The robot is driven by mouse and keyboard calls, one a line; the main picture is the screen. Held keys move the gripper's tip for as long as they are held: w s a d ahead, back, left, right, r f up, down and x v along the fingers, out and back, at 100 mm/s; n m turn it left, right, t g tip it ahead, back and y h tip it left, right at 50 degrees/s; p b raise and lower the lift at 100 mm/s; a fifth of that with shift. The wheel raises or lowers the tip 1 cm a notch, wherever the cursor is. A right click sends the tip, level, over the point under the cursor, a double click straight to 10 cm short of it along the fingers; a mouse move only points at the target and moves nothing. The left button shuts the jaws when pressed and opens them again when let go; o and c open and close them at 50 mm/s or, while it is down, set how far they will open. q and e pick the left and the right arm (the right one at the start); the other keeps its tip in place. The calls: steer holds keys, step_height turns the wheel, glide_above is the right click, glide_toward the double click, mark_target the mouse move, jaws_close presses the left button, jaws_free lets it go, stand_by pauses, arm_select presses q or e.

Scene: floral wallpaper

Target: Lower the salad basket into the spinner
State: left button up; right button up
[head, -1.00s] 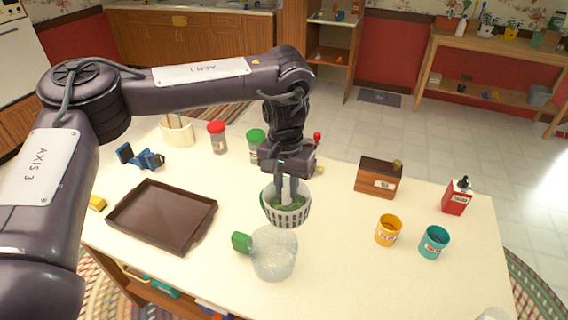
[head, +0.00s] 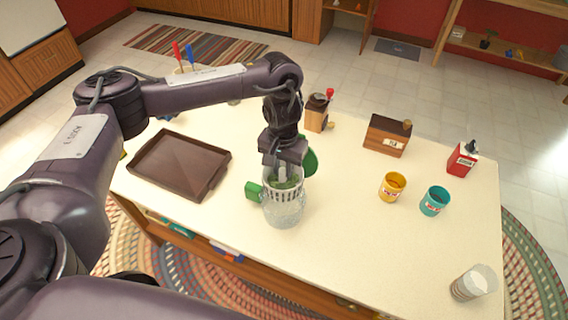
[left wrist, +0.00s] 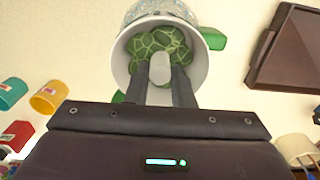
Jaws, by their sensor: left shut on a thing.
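My left gripper (head: 283,176) is shut on the salad basket (head: 286,194), a pale slotted basket with green leaves in it. The clear spinner bowl (head: 284,216) stands upright on the table, with a green block-shaped part (head: 253,191) at its left side. The basket is upright and overlaps the bowl's upper part; how deep it sits inside is hard to tell. In the left wrist view the fingers (left wrist: 162,82) reach into the basket (left wrist: 122,62) by its rim, over the leaves. My right gripper is not in view.
A brown tray (head: 178,165) lies to the left. A green round thing (head: 310,163) is right behind the gripper.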

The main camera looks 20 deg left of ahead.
mark_target(283, 186)
arm_select(q)
steer(key=shift+f+b, duration=1.85)
steer(key=shift+b, duration=0.2)
steer(key=shift+f+b, duration=0.7)
steer(key=shift+f, duration=1.6)
steer(key=shift+f, duration=0.3)
steer(key=shift+f+b, duration=0.9)
steer(key=shift+f, duration=1.1)
steer(key=o, duration=0.7)
steer(key=c, duration=0.4)
